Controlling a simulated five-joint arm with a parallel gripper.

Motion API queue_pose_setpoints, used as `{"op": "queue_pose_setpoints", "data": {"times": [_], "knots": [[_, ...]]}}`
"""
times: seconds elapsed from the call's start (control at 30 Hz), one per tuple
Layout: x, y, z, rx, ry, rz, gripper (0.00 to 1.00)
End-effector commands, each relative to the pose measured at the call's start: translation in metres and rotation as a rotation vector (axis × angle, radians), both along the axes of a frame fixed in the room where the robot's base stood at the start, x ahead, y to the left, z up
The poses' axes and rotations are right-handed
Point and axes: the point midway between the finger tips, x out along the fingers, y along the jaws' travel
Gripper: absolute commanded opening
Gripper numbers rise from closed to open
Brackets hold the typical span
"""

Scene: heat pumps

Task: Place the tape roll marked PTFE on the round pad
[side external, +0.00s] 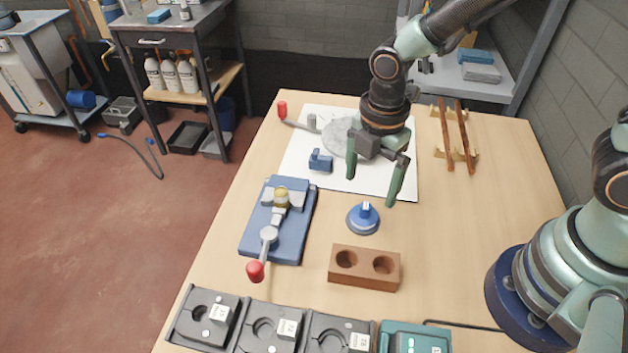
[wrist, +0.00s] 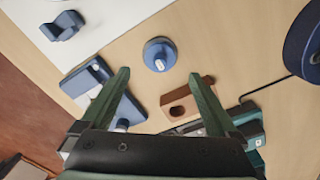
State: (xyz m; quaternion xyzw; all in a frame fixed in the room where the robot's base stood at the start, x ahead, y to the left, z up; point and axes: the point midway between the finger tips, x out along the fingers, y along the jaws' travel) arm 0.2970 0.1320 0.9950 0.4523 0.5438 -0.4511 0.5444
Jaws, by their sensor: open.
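A round blue piece (side external: 363,219) with a raised middle and a small white label stands on the bare wood near the table's middle. It may be the tape roll; I cannot read PTFE on it. It also shows in the wrist view (wrist: 153,60), just beyond the fingertips. A flat grey disc (side external: 338,139), which looks like the round pad, lies on the white sheet, partly hidden behind my gripper. My gripper (side external: 371,190) is open and empty, above the sheet's front edge and behind the blue piece. Both fingers show apart in the wrist view (wrist: 158,73).
A blue clamp fixture (side external: 254,232) with a red-knobbed lever stands left. A brown two-hole block (side external: 365,281) is in front. Several dark stations (side external: 270,330) line the front edge. A small blue block (side external: 320,161) is on the white sheet (side external: 300,168). A wooden rack (side external: 455,140) stands back right.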

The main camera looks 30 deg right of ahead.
Motion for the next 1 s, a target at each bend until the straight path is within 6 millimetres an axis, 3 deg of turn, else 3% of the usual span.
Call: {"op": "queue_pose_setpoints", "data": {"times": [0.2,0.4,0.5,0.57,0.77,1.0], "knots": [[0.001,0.000,0.037,0.002,-0.004,0.000,0.95],[0.000,-0.001,0.053,0.002,-0.004,-0.010,0.95],[0.002,-0.008,0.063,0.014,-0.028,-0.098,0.95],[0.005,-0.017,0.073,0.029,-0.057,-0.207,0.95],[0.007,-0.065,0.118,0.142,-0.198,-0.803,0.95],[-0.005,-0.115,0.155,0.331,-0.321,-1.453,0.95]]}}
